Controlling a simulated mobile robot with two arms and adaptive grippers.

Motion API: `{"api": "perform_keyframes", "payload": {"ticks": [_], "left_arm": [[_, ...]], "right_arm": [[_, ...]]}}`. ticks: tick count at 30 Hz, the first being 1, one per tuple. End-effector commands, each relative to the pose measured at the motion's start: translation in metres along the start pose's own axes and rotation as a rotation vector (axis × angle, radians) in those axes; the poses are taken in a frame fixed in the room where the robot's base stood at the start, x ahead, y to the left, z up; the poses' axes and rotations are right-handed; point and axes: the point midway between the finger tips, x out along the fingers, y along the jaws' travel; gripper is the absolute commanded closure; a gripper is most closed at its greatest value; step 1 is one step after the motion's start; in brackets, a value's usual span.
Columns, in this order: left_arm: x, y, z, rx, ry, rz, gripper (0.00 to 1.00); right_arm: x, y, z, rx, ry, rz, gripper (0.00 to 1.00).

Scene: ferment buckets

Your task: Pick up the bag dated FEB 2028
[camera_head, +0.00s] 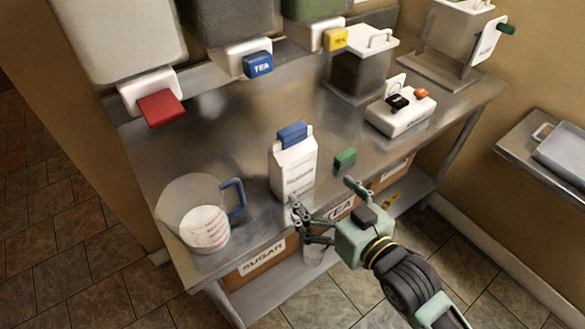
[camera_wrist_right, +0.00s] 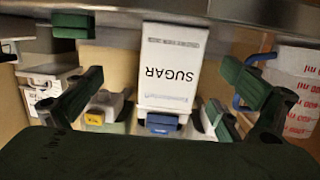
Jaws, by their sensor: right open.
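A white bag (camera_head: 294,168) with a blue clip (camera_head: 292,134) on top stands upright on the steel table. In the right wrist view the bag (camera_wrist_right: 172,65) appears upside down and reads SUGAR; its small print, including any date, is too small to read. My right gripper (camera_head: 322,198) is open and empty at the table's front edge, in front of the bag and a little to its right. In the wrist view the bag shows between and beyond the spread fingers. I see no legible FEB 2028 on anything. My left gripper is out of view.
A measuring jug (camera_head: 207,226) with a blue handle stands left of the bag. A small green block (camera_head: 345,158) lies to the right. Dispensers with red (camera_head: 162,108), blue (camera_head: 258,65) and yellow (camera_head: 335,39) parts hang behind. A white device (camera_head: 400,112) stands farther right. Labelled boxes (camera_head: 262,262) sit below.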

Motion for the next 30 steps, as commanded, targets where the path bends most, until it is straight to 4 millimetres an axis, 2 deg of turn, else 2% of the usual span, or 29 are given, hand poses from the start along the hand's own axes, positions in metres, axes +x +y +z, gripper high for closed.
{"api": "perform_keyframes", "payload": {"ticks": [3,9,17,24,30], "left_arm": [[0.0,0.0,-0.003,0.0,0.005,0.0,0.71],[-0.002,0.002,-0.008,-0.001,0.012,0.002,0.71],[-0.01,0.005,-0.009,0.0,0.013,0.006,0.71],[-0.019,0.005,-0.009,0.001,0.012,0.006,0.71],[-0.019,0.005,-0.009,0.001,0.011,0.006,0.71]], "right_arm": [[0.006,-0.007,-0.022,-0.011,0.098,-0.045,0.04],[0.015,-0.013,-0.04,-0.013,0.175,-0.079,0.04],[0.044,-0.015,-0.047,-0.011,0.176,-0.079,0.04],[0.078,-0.017,-0.052,-0.012,0.176,-0.079,0.04],[0.085,-0.018,-0.051,-0.013,0.174,-0.079,0.04]]}}
